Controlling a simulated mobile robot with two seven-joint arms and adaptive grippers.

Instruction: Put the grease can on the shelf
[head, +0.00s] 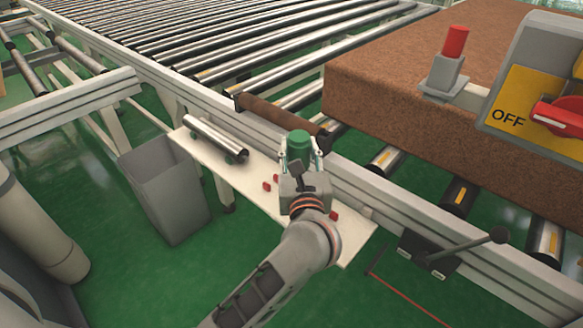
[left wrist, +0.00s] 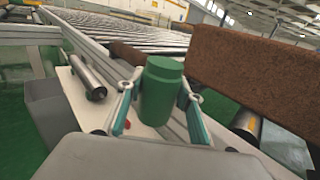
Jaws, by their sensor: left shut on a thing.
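The grease can is a green cylinder with a narrower cap; it shows in the head view (head: 299,145) and upright in the left wrist view (left wrist: 161,92). My left gripper (head: 299,160) is shut on the can, with one finger on each side of it. The white shelf (head: 257,199) runs along the conveyor's side, and the gripper with the can is over it in the head view. I cannot tell whether the can touches the shelf, as its lower part is hidden by the gripper. My right gripper is not in view.
A metal roller (head: 216,138) lies on the shelf's far end, and small red pieces (head: 267,186) lie near its middle. A grey bin (head: 166,190) stands left of the shelf. A brown mattress block (head: 400,100) and a control box (head: 540,100) are at the right.

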